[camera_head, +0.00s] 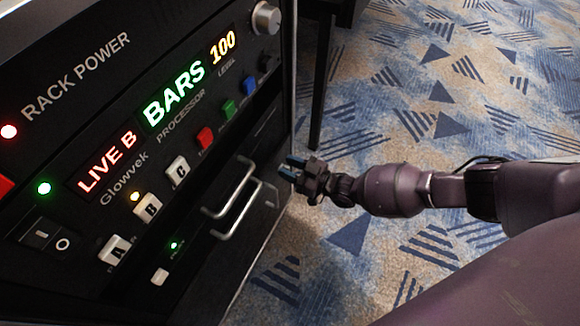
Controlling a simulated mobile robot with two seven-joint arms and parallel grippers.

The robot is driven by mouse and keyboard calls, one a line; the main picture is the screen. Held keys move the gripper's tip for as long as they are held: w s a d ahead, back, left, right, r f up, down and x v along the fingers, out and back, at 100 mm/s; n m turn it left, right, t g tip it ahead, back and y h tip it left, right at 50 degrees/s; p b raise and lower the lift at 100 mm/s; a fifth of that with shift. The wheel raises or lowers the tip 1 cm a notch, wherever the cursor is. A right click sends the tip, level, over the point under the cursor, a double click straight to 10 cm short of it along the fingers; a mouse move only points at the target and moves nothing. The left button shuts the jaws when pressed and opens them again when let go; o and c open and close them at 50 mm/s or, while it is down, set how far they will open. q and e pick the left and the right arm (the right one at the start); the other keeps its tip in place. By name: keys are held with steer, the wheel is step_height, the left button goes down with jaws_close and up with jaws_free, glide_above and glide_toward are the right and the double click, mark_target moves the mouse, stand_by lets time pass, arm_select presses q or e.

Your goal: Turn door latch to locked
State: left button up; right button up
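My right gripper (291,166) comes in from the right, with two blue-tipped fingers pointing left towards the rack front. A small gap shows between the fingers, with nothing in it. The fingertips are just right of two silver bar handles (236,207) on the lower part of the black rack (185,215), and look apart from them. I cannot make out a door latch for certain in this view, nor whether one is turned to locked. My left gripper is out of view.
The rack front carries a lit display (173,93), white buttons A, B and C (178,172), a red button (205,138), a round knob (266,17) and a rocker switch (46,237). A dark post (323,80) stands behind. Patterned carpet (430,90) lies open to the right.

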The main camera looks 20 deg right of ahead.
mark_target(276, 175)
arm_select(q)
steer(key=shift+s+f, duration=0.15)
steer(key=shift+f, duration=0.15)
arm_select(e)
jaws_close()
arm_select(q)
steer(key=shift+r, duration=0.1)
arm_select(e)
steer(key=n, duration=0.3)
steer(key=shift+s+a+n+p, duration=0.3)
steer(key=shift+a+n+p, duration=0.05)
steer(key=shift+n, duration=0.05)
steer(key=n, duration=0.3)
steer(key=f+n, duration=0.1)
steer(key=n, duration=0.2)
steer(key=s+a+n, duration=0.1)
steer(key=n, duration=0.2)
steer(key=shift+f+b, duration=0.35)
steer(key=shift+f, duration=0.05)
steer(key=n, duration=0.2)
steer(key=shift+a+f+n+b, duration=0.1)
steer(key=shift+f+n+b, duration=0.15)
steer(key=shift+n+b, duration=0.1)
arm_select(q)
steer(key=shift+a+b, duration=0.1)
steer(key=shift+b, duration=0.2)
arm_select(e)
steer(key=shift+f+n, duration=0.15)
steer(key=shift+n, duration=1)
